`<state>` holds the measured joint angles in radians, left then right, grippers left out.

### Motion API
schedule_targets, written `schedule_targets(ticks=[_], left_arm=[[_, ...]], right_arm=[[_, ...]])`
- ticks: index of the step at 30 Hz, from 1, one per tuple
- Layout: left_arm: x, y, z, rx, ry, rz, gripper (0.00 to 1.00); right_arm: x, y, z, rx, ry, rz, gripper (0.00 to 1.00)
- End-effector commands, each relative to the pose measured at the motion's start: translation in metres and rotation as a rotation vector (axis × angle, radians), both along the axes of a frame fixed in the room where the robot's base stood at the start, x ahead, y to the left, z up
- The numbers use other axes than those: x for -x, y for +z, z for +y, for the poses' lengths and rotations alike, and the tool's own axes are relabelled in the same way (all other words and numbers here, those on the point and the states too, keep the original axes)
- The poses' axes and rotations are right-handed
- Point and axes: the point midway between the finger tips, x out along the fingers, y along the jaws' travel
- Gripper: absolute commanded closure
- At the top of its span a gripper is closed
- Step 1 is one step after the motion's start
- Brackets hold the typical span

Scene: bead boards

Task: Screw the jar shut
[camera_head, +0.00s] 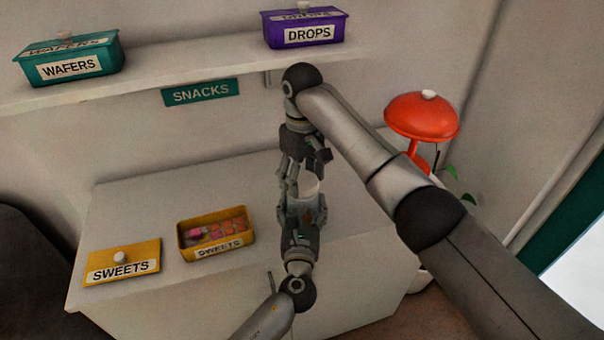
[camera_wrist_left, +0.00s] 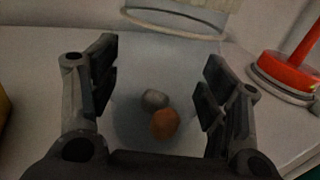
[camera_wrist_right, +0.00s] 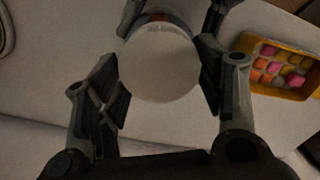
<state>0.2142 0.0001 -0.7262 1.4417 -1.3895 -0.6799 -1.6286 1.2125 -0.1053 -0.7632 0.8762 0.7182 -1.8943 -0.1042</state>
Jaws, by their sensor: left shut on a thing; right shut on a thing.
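A clear jar (camera_head: 306,211) is upright above the counter. My left gripper (camera_wrist_left: 157,90) is shut on its glass body, one finger on each side. An orange piece (camera_wrist_left: 165,124) and a grey piece (camera_wrist_left: 154,99) show inside the jar. A round white lid (camera_wrist_right: 159,64) is between the fingers of my right gripper (camera_wrist_right: 160,82), which is shut on it. In the head view the lid (camera_head: 308,186) is at the jar's top, partly hidden by my right gripper. I cannot tell how tightly the lid sits on the jar.
A yellow open SWEETS box (camera_head: 223,242) with colored pieces and its yellow lid (camera_head: 122,264) are on the counter (camera_head: 140,210), left of the jar. A red lamp (camera_head: 421,116) stands behind right. A shelf (camera_head: 190,72) above holds a WAFERS box (camera_head: 68,60) and DROPS box (camera_head: 306,30).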

Motion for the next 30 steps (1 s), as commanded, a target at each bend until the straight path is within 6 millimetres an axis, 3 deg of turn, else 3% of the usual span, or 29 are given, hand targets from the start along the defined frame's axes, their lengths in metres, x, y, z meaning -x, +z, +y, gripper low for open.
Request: schedule_targets(ticks=[8, 9, 14, 30], left_arm=[[-0.0001, 0.0002, 0.0002, -0.001, 0.000, 0.000, 0.73], [-0.0001, 0.0003, 0.0002, -0.001, 0.000, -0.001, 0.97], [-0.0001, 0.0002, 0.0002, 0.000, 0.000, 0.000, 0.97], [0.0000, 0.0000, 0.0000, -0.001, 0.000, 0.000, 0.97]], right_arm=[[0.0001, -0.0057, 0.0002, -0.001, 0.000, 0.001, 0.45], [0.0000, -0.0060, 0.0003, -0.001, 0.000, 0.000, 0.45], [0.0001, -0.0058, 0.0007, -0.001, -0.064, 0.000, 0.45], [-0.0003, -0.0064, -0.0005, -0.004, -1.074, 0.004, 0.45]])
